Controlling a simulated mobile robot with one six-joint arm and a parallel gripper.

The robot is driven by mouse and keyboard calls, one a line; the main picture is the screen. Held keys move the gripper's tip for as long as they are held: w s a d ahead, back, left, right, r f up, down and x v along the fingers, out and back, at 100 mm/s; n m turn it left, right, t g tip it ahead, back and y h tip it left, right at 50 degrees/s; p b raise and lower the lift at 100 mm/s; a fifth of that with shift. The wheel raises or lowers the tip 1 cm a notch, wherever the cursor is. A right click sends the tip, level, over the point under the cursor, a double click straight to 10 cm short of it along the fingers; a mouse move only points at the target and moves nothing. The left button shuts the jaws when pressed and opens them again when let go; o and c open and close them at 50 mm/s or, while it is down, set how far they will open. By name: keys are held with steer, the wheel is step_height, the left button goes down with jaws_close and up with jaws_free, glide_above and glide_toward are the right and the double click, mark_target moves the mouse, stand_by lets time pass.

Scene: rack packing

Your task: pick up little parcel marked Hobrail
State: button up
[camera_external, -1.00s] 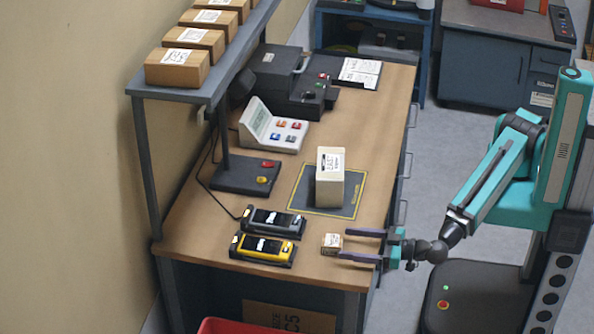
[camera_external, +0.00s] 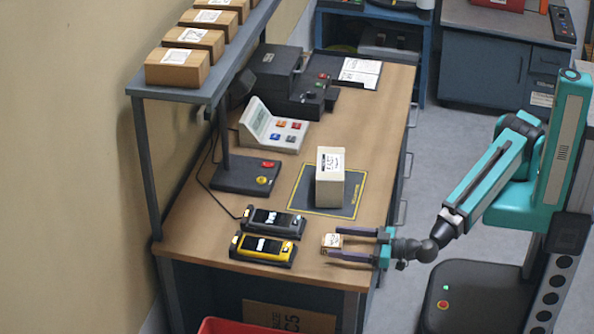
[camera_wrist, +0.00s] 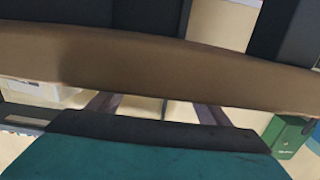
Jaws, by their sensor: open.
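The little parcel (camera_external: 331,241) is a small tan box with a white label on top. It sits near the front right corner of the wooden bench (camera_external: 386,120) in the external view. The label is too small to read. My gripper (camera_external: 336,243) is open and level with the bench top. Its two dark fingers reach in from the right, one along the far side of the parcel and one along the near side. I cannot tell whether either touches it. In the wrist view a brown band hides the fingertips, and I cannot make out the parcel.
A yellow handheld device (camera_external: 264,248) and a dark one (camera_external: 273,221) lie just left of the parcel. A taller pale box (camera_external: 329,180) stands behind on a dark yellow-edged mat (camera_external: 302,196). A shelf (camera_external: 208,94) with brown boxes overhangs the left side. Right of the mat, the bench is clear.

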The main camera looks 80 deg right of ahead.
mark_target(332, 240)
steer(key=shift+w+f+p, duration=0.1)
steer(key=shift+w+p, duration=0.55)
steer(key=shift+w, duration=0.95)
steer(key=c, duration=1.3)
